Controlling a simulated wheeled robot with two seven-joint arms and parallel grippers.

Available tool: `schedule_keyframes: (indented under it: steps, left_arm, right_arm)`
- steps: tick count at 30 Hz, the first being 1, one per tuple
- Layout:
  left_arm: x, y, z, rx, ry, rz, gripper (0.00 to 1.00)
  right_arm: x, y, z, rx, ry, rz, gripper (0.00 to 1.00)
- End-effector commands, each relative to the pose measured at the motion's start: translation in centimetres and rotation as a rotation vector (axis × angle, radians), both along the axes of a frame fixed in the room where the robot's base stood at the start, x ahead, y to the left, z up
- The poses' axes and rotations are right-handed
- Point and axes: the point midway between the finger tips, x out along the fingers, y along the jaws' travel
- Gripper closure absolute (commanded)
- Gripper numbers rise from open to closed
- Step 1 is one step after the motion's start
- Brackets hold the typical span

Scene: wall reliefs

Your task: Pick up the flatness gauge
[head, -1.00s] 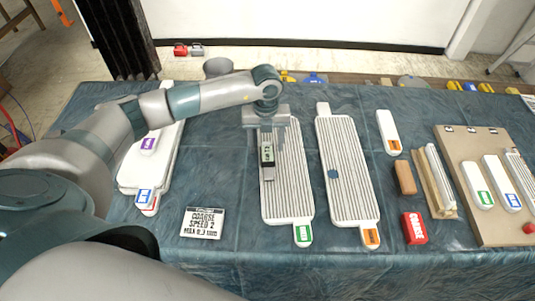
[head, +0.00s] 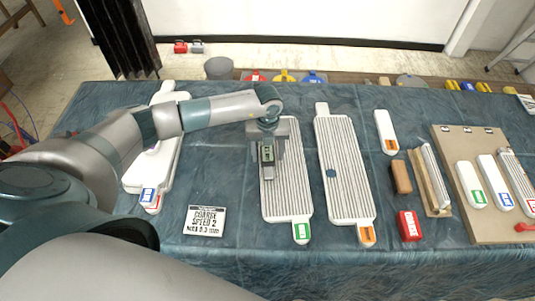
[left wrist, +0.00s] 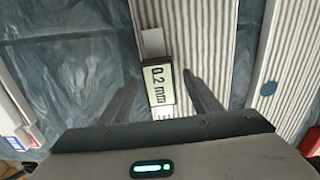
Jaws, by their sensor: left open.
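The flatness gauge (head: 267,155) is a small dark block with a pale display and a grey foot. It sits on the left edge of the ribbed white panel with the green tag (head: 289,185). In the left wrist view the gauge (left wrist: 160,84) reads "0.2 mm". My left gripper (left wrist: 160,79) is open, with one dark finger on each side of the gauge and a visible gap to each. In the head view my left gripper (head: 268,140) points down over the gauge and hides its far end. My right gripper is not in view.
A second ribbed panel with an orange tag (head: 345,170) lies to the right. A sign reading "COARSE SPEED 2" (head: 205,221) lies to the left. A brown block (head: 400,177), a red block (head: 410,226) and a board (head: 492,222) are farther right.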

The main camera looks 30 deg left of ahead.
Motion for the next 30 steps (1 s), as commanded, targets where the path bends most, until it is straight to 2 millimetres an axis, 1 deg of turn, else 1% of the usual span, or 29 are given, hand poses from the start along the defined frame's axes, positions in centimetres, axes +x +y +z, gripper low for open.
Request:
schedule_keyframes:
  steps: [1,5,17,18,23,25,26,30]
  left_arm:
    - [-0.01,0.04,-0.21,0.001,0.001,0.001,0.42]
    - [0.04,0.06,-0.66,0.001,-0.002,0.001,0.42]
    - [0.03,0.06,-0.64,0.001,-0.002,0.000,0.42]
    - [0.03,0.05,-0.64,0.001,-0.002,0.000,0.52]
    - [0.03,0.05,-0.63,0.001,-0.002,0.000,0.90]
    - [0.05,0.05,-0.60,0.001,-0.002,0.000,0.90]
    - [0.05,0.05,-0.60,0.001,-0.002,0.000,0.94]
    - [0.06,0.05,-0.59,0.001,-0.002,0.000,0.94]
  right_arm:
    - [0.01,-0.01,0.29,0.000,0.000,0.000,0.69]
    - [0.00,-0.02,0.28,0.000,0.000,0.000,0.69]
    - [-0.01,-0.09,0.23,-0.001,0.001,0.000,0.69]
    - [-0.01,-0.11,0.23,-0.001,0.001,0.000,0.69]
    - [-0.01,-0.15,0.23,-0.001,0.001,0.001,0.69]
    - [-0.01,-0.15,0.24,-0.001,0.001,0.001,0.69]
    - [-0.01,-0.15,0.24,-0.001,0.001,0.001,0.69]
    - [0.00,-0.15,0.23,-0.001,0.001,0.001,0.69]
